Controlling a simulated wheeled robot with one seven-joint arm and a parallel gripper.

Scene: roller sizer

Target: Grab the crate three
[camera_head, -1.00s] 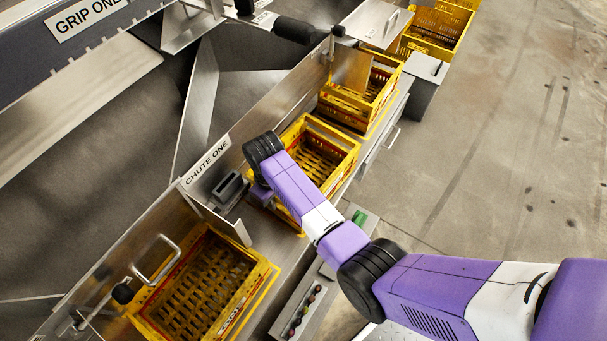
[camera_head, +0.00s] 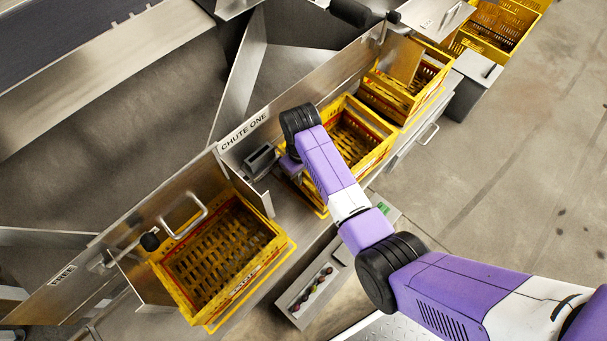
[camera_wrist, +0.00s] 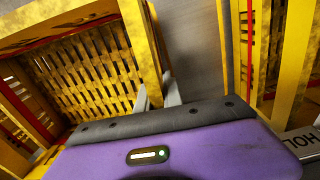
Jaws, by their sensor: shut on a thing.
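Several yellow slatted crates are in view, and I cannot read a number three on any. My gripper (camera_head: 291,166), mostly hidden behind my arm in the head view, is at the near left end of the middle yellow crate (camera_head: 376,160), below the CHUTE ONE sign. In the wrist view my gripper's grey fingers (camera_wrist: 158,96) are shut on the wall of a yellow crate (camera_wrist: 142,42). That crate's slatted floor shows bare. The exact finger contact is partly hidden.
A front yellow crate (camera_head: 262,268) and a back yellow crate (camera_head: 391,100) stand in the same row. Metal chute walls (camera_head: 225,158) rise along the left side. A box with coloured buttons (camera_head: 312,292) is in front. Open concrete floor lies to the right.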

